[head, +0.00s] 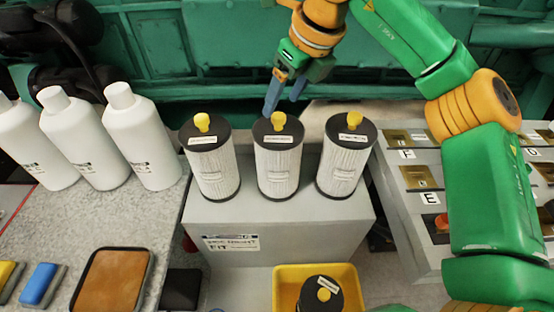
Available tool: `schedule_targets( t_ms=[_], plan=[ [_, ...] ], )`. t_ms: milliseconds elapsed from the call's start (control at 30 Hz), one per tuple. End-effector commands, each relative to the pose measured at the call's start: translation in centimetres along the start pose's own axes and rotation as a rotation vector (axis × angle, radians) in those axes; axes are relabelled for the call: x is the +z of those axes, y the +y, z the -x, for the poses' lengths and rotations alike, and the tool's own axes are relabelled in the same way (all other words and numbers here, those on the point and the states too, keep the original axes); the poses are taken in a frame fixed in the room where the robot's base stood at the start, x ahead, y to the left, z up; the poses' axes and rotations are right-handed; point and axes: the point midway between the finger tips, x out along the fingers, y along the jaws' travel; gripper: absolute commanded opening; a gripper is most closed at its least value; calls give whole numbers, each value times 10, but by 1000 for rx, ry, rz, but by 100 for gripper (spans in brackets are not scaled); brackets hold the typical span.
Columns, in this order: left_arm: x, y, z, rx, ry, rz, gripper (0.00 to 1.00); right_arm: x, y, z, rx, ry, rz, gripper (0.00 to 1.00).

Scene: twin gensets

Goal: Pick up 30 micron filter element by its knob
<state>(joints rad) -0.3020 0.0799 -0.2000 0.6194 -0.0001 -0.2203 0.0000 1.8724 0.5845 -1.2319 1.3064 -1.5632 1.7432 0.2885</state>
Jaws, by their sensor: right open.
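Three white pleated filter elements with black caps and yellow knobs stand upright in a row: the left one (217,172), the middle one (279,172) and the right one (341,172). Each cap carries a small label, too small to read, so I cannot tell which is the 30 micron one. My right gripper (283,103) points down just behind the middle filter's yellow knob (278,120). Its blue fingers are apart, and I see nothing between them. My left gripper is not in view.
The filters stand on a grey block (290,238) with a label on its front. A yellow bin (287,283) in front holds another black-capped filter (322,295). White bottles (140,140) stand at left, near a brown tray (113,280). A lettered panel (415,165) is at right.

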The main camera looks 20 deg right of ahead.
Motion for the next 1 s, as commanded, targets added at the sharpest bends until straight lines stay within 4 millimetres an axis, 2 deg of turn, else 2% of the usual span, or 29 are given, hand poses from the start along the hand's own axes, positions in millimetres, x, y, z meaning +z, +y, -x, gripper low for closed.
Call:
schedule_targets(
  t_ms=[100, 233, 467, 567, 733, 767, 1000],
  plan=[
    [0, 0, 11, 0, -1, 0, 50, -5, -5, -19, 1, 7, -1, 71],
    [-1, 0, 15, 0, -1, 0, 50, -5, -5, -42, 2, 4, 1, 71],
    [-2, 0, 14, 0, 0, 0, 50, -6, -5, -48, 1, 1, 2, 71],
    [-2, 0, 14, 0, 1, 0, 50, -6, -5, -48, 1, 1, 1, 49],
    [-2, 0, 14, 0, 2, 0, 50, -6, -5, -48, 2, 1, 1, 4],
    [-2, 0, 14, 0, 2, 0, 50, -6, -5, -48, 2, 1, 1, 0],
    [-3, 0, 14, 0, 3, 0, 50, -6, -5, -48, 1, 1, 1, 0]
  ],
)
